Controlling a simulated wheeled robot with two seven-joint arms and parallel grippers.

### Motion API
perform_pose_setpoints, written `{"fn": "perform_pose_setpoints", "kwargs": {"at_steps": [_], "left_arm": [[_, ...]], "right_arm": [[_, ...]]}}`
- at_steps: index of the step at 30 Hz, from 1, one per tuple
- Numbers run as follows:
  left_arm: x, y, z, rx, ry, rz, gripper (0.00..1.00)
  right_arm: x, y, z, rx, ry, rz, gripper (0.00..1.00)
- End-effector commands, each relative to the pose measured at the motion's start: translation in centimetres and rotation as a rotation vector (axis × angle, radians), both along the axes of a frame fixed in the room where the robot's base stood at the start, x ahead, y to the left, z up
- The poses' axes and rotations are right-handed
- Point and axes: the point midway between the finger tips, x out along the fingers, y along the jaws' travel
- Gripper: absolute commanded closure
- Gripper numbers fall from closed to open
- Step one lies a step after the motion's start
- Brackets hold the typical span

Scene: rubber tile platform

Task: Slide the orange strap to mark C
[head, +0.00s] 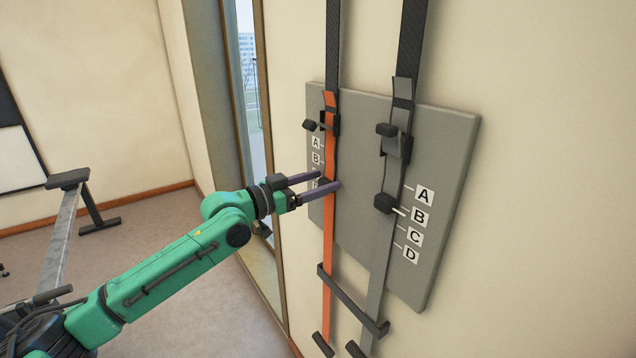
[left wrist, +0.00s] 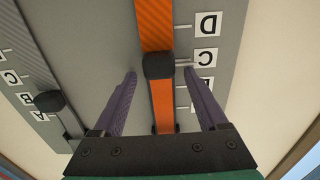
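The orange strap (head: 327,240) hangs down the left side of a grey board (head: 450,150) on the wall. In the left wrist view, which is upside down, the orange strap (left wrist: 162,104) carries a black slider knob (left wrist: 158,66). The knob is level with the line of label C (left wrist: 206,57), between labels D (left wrist: 207,25) and B (left wrist: 202,88). My left gripper (head: 328,180) is open, its two purple fingers on either side of the strap and apart from the knob. In the head view the fingers partly hide the knob and lower labels. My right gripper is not in view.
A grey strap (head: 377,270) hangs to the right, its black knob (head: 384,203) near its own label B (head: 419,216). A dark bar (head: 345,297) crosses both straps below. A narrow window (head: 250,80) is left of the board. Bare wall lies to the right.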

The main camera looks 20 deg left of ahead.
Motion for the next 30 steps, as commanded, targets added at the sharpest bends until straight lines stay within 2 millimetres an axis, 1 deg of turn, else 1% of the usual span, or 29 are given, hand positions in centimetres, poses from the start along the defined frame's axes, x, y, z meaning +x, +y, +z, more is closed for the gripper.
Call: {"fn": "perform_pose_setpoints", "kwargs": {"at_steps": [8,11,14,17,18,20,22,25,27,30], "left_arm": [[0.0,0.0,0.0,0.0,-0.001,0.0,0.22],[-0.3,0.3,-0.1,0.0,-0.001,0.002,0.22],[-1.0,1.1,-0.4,0.002,-0.001,0.004,0.22],[-2.5,2.2,-0.6,0.006,-0.002,0.002,0.22],[-3.1,2.9,-0.8,0.004,-0.002,0.005,0.22],[-4.3,3.7,-0.9,0.006,-0.002,0.004,0.22],[-5.4,4.9,-1.2,0.004,-0.001,0.007,0.22],[-7.1,5.9,-1.3,0.009,-0.002,0.003,0.22],[-7.7,6.9,-1.6,0.005,-0.002,0.01,0.22],[-9.0,7.6,-1.6,0.009,-0.003,0.005,0.22]], "right_arm": [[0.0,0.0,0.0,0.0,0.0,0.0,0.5],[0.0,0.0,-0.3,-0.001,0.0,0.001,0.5],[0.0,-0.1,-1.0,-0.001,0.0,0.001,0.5],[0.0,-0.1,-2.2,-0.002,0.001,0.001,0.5],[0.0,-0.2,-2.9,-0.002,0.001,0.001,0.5],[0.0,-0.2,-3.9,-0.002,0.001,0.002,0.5],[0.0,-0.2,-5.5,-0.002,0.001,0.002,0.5],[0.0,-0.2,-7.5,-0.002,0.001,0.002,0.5],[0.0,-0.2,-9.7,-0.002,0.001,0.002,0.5],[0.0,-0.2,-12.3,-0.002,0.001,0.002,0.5]]}}
